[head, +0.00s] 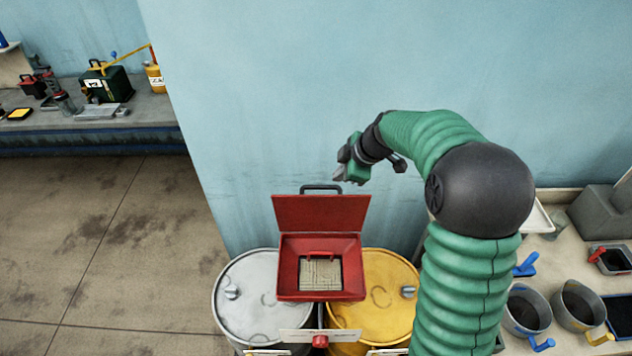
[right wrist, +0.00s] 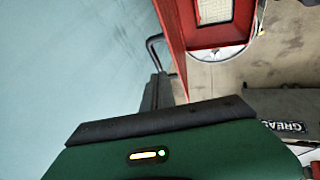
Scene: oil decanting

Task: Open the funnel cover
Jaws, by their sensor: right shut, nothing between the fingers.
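The red funnel (head: 289,272) sits over the drums, with a beige mesh grid (head: 320,273) inside it. Its red cover (head: 320,213) stands raised at the back, so the funnel's mouth is uncovered. A dark handle (head: 320,188) is on the cover's top edge. My right gripper (head: 342,176) is shut and empty, just above and right of this handle, by the wall. In the right wrist view, the gripper fingers (right wrist: 158,92) show close to the handle (right wrist: 151,45); whether they touch is unclear. My left gripper is not in view.
A silver drum (head: 240,300) and a yellow drum (head: 385,290) stand below the funnel. A blue wall (head: 250,100) rises behind. A counter with metal pots (head: 528,310) is at the right. The floor at the left is clear.

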